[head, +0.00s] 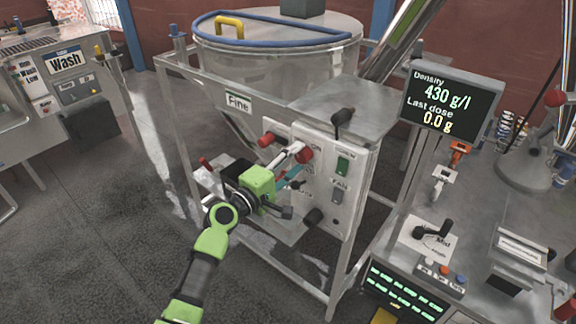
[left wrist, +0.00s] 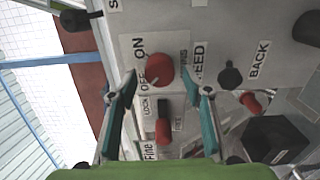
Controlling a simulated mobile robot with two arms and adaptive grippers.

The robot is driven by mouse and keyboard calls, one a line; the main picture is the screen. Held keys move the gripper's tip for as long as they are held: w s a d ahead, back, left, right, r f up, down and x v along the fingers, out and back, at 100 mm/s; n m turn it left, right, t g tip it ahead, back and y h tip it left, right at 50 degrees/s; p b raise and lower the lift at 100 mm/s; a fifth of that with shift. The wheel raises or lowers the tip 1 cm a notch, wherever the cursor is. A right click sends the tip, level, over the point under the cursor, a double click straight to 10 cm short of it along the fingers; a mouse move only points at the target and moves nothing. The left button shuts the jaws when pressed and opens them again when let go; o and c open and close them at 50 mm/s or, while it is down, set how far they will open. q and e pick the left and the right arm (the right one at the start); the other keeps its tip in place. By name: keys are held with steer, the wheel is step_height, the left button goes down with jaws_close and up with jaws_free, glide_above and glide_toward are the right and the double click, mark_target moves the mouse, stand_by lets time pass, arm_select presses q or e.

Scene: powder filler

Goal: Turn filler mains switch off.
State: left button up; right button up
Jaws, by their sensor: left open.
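The mains switch is a red round knob (head: 304,155) on the front of the metal filler panel (head: 358,165). In the left wrist view the knob (left wrist: 160,70) has ON and OFF labels beside it. I cannot tell for certain which label it points at. My left gripper (head: 299,166) is open in front of the panel. In the left wrist view its two teal-padded fingers (left wrist: 168,88) stand on either side of the knob's lower edge, with gaps visible. I cannot tell how far the fingertips are from the panel.
A red lock handle (left wrist: 163,131) sits close by, between the fingers in the wrist view. Black knobs (left wrist: 230,76) and a green switch (head: 343,164) are also on the panel. A density display (head: 451,102) stands right, a wash station (head: 60,75) left.

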arm_select(q)
steer(key=v, duration=1.2)
steer(key=shift+w, duration=0.1)
steer(key=s+a+f+m+g+y, duration=0.1)
steer(key=a+f+y, duration=0.1)
steer(key=f, duration=0.8)
steer(key=a+f+g+y, duration=0.1)
steer(key=a+f+y, duration=0.1)
steer(key=f, duration=0.8)
steer(key=s+a+f+m+g+y, duration=0.2)
steer(key=s+f, duration=0.4)
steer(key=f, duration=0.5)
steer(key=s+a+f+m+g+y, duration=0.1)
steer(key=s+a+f+g, duration=0.15)
steer(key=s+f, duration=0.65)
steer(key=s+a+f+m+g+y, duration=0.1)
steer(key=s+a+f+m+g, duration=0.1)
steer(key=s+f, duration=0.5)
steer(key=s+a+f+m+g+y, duration=0.1)
steer(key=s+f+m, duration=0.3)
steer(key=s, duration=1.3)
steer(key=s+a+f+m+g+y, duration=0.1)
steer(key=s+a+f+m+g, duration=0.2)
steer(key=s+f, duration=0.8)
steer(key=shift+s+a+f+m+g+y, duration=0.2)
steer(key=shift+s+a+m+g+y, duration=0.1)
steer(key=shift+s+g, duration=0.35)
